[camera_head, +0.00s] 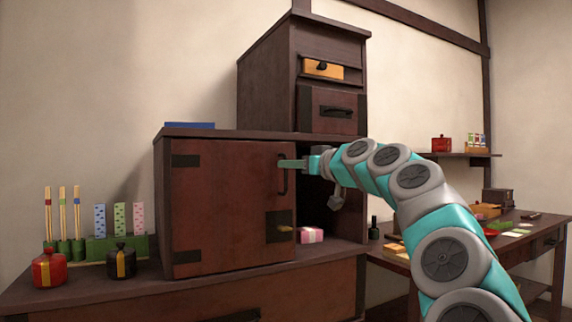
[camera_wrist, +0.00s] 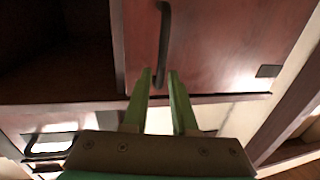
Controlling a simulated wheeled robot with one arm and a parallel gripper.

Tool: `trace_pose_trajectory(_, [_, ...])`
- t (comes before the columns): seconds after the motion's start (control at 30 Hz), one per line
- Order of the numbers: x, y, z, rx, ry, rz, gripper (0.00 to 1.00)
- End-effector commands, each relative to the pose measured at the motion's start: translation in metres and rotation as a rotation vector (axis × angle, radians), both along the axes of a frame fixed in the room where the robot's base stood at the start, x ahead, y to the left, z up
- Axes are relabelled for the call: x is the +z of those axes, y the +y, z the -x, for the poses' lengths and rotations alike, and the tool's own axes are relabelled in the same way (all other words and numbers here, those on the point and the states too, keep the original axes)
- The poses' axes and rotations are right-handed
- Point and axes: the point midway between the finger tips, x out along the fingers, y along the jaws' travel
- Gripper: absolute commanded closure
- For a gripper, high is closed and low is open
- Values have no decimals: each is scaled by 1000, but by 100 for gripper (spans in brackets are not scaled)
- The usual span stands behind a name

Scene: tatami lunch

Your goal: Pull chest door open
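The chest door (camera_head: 226,205) is a reddish-brown panel with black metal plates at its left edge. Its black upright handle (camera_head: 284,182) is near the right edge, and a dark opening shows just right of the door. My gripper (camera_head: 284,163) reaches in from the right at the handle's upper part. In the wrist view, the green fingers of my gripper (camera_wrist: 159,73) stand on either side of the handle (camera_wrist: 164,38), with small gaps visible. The fingers look open around it. The door front (camera_wrist: 225,45) fills the upper right there.
A pink box (camera_head: 312,235) sits inside the opening. Red (camera_head: 48,268) and black (camera_head: 121,261) jars stand left of the chest on the lower cabinet. A taller drawer unit (camera_head: 331,75) rises behind. A low table (camera_head: 540,240) stands at the right.

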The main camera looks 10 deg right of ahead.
Motion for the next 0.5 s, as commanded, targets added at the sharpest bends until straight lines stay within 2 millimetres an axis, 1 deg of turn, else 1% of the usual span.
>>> trace_pose_trajectory(0.03, [-1,4,-7,0,4,1,74])
trace_pose_trajectory(0.1, [-2,7,-13,0,4,1,74])
trace_pose_trajectory(0.2, [0,9,-17,-1,1,0,74])
trace_pose_trajectory(0.5, [0,11,-19,1,1,0,74])
